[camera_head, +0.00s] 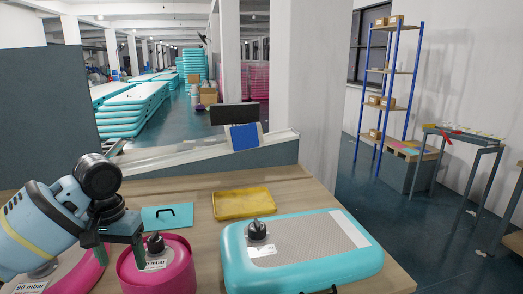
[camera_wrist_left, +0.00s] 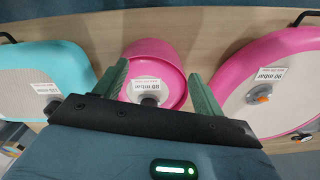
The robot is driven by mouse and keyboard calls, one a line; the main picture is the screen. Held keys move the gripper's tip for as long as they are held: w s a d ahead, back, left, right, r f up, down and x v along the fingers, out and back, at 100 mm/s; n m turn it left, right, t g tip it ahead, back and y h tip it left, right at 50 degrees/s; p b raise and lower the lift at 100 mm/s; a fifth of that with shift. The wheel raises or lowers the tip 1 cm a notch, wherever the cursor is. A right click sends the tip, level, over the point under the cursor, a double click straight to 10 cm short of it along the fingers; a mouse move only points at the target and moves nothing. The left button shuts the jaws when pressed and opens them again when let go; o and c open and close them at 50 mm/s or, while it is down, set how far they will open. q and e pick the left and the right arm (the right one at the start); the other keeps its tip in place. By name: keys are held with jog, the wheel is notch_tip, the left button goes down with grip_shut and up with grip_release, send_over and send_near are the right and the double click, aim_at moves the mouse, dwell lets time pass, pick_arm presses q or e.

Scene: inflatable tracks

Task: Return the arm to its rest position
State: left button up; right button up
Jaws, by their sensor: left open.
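My left arm comes in from the left in the head view, bent over the table. Its gripper (camera_head: 121,254) points down, open, near the small pink round inflatable (camera_head: 172,278). In the left wrist view the open green fingers (camera_wrist_left: 160,92) appear on either side of that pink round inflatable (camera_wrist_left: 158,48), with nothing held between them. I cannot tell whether they touch it. It carries a black valve cap and a white pressure label. My right gripper is not in view.
A teal inflatable (camera_head: 300,270) with a black valve piece lies at the right of the table. A larger pink inflatable (camera_head: 90,272) is partly behind my arm. A yellow tray (camera_head: 243,203) and a teal panel (camera_head: 167,217) lie further back. A black monitor (camera_head: 233,114) stands behind.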

pick_arm(q)
jog(key=s+d+f+m+h, duration=0.1)
jog(key=s+d+f, duration=0.35)
jog(key=f, duration=0.25)
jog(key=s+d+f+m+t+h, duration=0.1)
jog(key=s+d+f+m, duration=0.1)
jog(key=s+d+f, duration=0.45)
jog(key=s+d+f+m, duration=0.1)
jog(key=s+d+f, duration=0.15)
jog(key=f, duration=0.65)
jog(key=s+a+f+n+t+y, duration=0.15)
jog(key=s+a, duration=0.25)
jog(key=s, duration=0.6)
jog(key=s+a+f+n, duration=0.1)
jog(key=s+a+f, duration=0.2)
jog(key=s, duration=0.7)
jog(key=w+d+f+t+h, duration=0.1)
jog(key=w+d+f+t, duration=0.1)
jog(key=w+f+t, duration=0.4)
notch_tip(320, 180, down, 4)
jog(key=shift+w+d+r+t, duration=0.15)
jog(key=shift+w+d+t, duration=0.15)
jog(key=shift+t, duration=0.25)
jog(key=shift+a, duration=0.1)
jog(key=shift+c, duration=0.4)
